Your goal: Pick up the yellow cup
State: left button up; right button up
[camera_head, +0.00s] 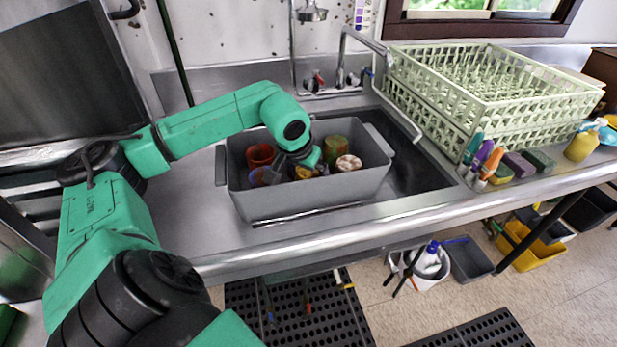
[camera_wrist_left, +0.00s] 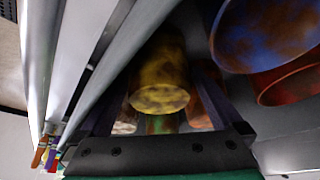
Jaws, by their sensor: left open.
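The yellow cup (camera_head: 303,173) is in the grey tub (camera_head: 310,197), mostly hidden by my left gripper (camera_head: 290,172) in the head view. My left gripper reaches down into the tub. In the left wrist view the stained yellow cup (camera_wrist_left: 160,78) shows between the two fingers of the open left gripper (camera_wrist_left: 163,100). I cannot tell whether the fingers touch it. My right gripper is in neither view.
The tub also holds a red-orange cup (camera_head: 260,155), a blue-purple cup (camera_head: 259,177), a green-yellow cup (camera_head: 336,147) and a pale cup (camera_head: 348,163). The tub's walls enclose the gripper. A faucet (camera_head: 343,72) and pale green dish rack (camera_head: 530,101) stand beyond.

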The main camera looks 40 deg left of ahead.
pick_arm(q)
jog(key=shift+x, duration=0.85)
jog(key=shift+r, duration=0.1)
jog(key=c, duration=1.1)
jog(key=shift+w, duration=0.1)
jog(key=shift+c, duration=0.2)
